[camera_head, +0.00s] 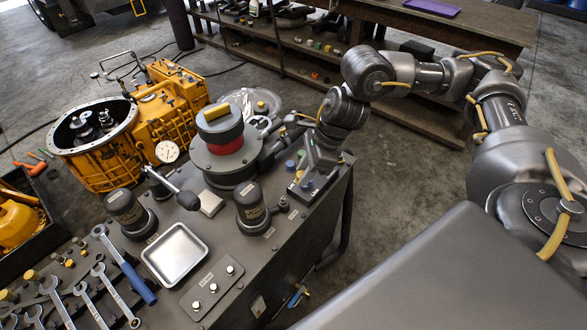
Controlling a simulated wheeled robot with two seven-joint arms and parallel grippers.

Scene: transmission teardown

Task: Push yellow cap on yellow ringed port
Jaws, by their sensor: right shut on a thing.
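My right gripper (304,184) reaches down from the upper right to the far right corner of the dark grey bench. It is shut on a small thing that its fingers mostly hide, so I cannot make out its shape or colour. Blue caps (290,165) sit at the gripper, on or beside a small block at the bench edge. I cannot pick out the yellow ringed port there; the gripper covers much of that spot. My left gripper is not in view.
A dark round housing (222,160) with a red band stands left of the gripper. Two black cylinders (252,207), a metal tray (176,255), a dial gauge (168,152) and wrenches (118,285) occupy the bench. A yellow gearbox (170,110) stands behind. Floor right of the bench is clear.

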